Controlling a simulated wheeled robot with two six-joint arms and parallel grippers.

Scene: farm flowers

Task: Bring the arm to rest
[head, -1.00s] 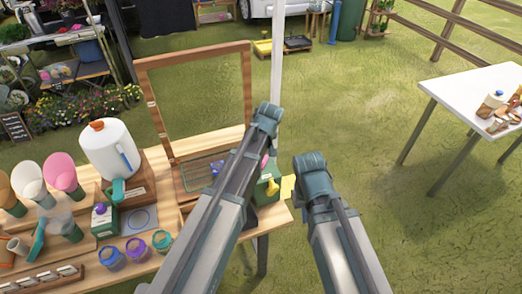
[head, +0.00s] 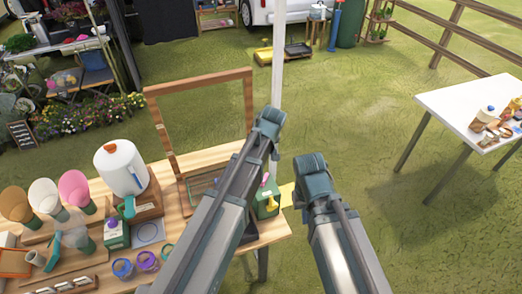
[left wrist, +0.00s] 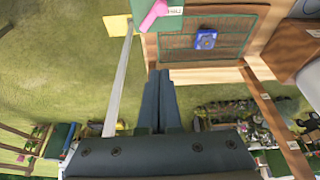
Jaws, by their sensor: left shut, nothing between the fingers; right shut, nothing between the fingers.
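My two arms reach up from the bottom of the head view, side by side. My right gripper (head: 312,178) is at the end of the right arm, over the grass just right of the wooden table's corner; it is shut and empty. My left arm passes in front of the wooden table (head: 215,233). My left gripper (left wrist: 161,72) shows in the left wrist view with its two dark fingers together and nothing between them. Its tips lie in front of the wooden frame's edge in that view. In the head view my left gripper's fingers cannot be made out.
The table carries a white dispenser (head: 121,168), a wooden frame (head: 201,81), paper-like cones (head: 76,188), small jars (head: 147,261) and a green box (head: 266,203). A white table (head: 458,108) stands at right. The grass between them is clear.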

